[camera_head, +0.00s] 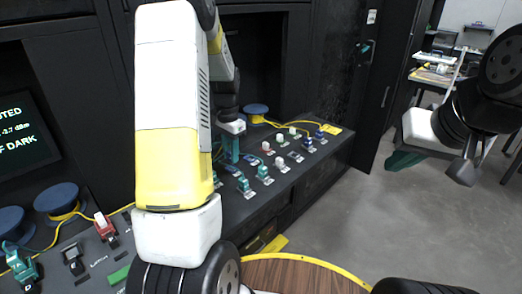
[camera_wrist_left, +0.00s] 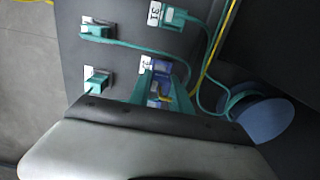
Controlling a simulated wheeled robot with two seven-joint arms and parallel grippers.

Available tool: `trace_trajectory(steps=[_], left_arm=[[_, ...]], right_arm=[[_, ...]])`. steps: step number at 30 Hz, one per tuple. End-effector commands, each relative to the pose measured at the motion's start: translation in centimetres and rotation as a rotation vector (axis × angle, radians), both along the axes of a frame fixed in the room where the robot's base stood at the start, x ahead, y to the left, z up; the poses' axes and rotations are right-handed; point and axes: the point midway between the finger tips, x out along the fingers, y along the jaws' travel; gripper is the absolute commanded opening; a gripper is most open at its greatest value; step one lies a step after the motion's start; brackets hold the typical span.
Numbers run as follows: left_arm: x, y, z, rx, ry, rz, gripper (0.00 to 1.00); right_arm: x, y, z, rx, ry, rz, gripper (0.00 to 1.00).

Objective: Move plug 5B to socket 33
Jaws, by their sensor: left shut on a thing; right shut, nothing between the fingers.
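My left gripper (camera_head: 231,150) reaches down to the far part of the dark sloped panel, with its teal fingers among the plugs. In the left wrist view the teal fingers (camera_wrist_left: 161,90) are shut around a blue plug (camera_wrist_left: 163,68), with a bit of yellow between them. The plug is at a socket with a white label, partly covered; its number is not readable, and I cannot tell whether it is fully seated. My right gripper (camera_head: 404,160) is shut and empty, out over the floor. No 5B or 33 marking is readable.
A teal plug (camera_wrist_left: 174,17) sits by label 31, and two more teal plugs (camera_wrist_left: 97,32) (camera_wrist_left: 97,82) are close by. A blue spool (camera_wrist_left: 266,119) and loose teal and yellow cables lie beside the fingers. More plugs (camera_head: 264,173) stand along the panel.

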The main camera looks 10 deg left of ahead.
Motion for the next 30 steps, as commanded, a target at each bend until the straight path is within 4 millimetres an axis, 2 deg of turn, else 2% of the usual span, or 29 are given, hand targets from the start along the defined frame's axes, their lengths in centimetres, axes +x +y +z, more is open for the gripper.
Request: trace_trajectory(steps=[21,30], left_arm=[[0.0,0.0,2.8,0.0,-0.001,-0.001,0.0],[0.0,0.0,3.0,0.0,0.0,0.0,0.0]], right_arm=[[0.0,0.0,0.0,0.0,0.0,0.0,0.0],[0.0,0.0,0.0,0.0,0.0,0.0,0.0]])
